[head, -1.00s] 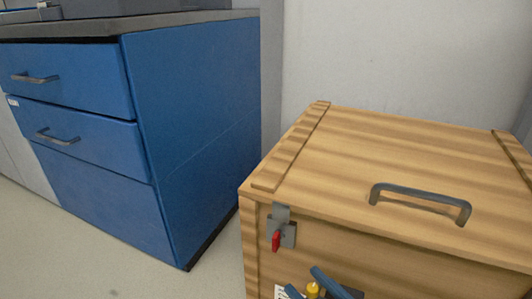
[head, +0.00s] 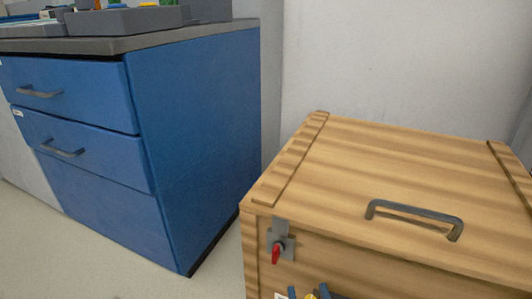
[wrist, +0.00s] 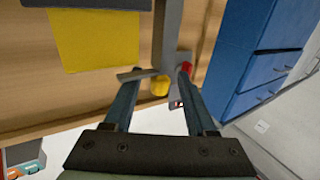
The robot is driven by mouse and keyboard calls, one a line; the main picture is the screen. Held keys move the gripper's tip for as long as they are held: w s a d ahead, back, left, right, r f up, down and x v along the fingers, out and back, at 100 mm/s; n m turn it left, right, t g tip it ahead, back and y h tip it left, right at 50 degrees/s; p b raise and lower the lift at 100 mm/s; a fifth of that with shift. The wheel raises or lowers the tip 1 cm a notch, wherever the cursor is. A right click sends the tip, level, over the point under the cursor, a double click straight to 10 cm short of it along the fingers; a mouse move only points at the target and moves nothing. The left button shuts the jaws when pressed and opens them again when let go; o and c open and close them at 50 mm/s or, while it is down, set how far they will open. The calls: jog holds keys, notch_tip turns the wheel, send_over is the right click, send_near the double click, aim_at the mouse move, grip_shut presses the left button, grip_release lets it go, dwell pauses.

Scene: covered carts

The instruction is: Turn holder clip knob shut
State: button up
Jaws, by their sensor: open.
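A yellow knob (wrist: 160,86) sits by a grey holder part (wrist: 167,40) on the front of a wooden crate (head: 380,165). In the head view the yellow knob (head: 311,296) shows only at the bottom edge. My gripper (wrist: 157,80) is open, with its two blue fingers on either side of the yellow knob; I cannot tell whether they touch it. In the head view only the tips of my gripper (head: 308,293) show. A red lever (head: 276,254) hangs on a grey latch plate (head: 287,246) at the crate's upper left front.
The crate's lid is down and carries a dark handle (head: 415,213). A yellow panel (wrist: 95,40) is on the crate front beside the holder. A blue drawer cabinet (head: 190,130) stands at the left, with trays on its top. Bare floor lies between them.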

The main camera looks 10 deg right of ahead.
jog(key=shift+d+r+m+h+p, duration=0.1)
jog(key=shift+r+m+h+p, duration=0.15)
jog(key=shift+m+h+p, duration=0.6)
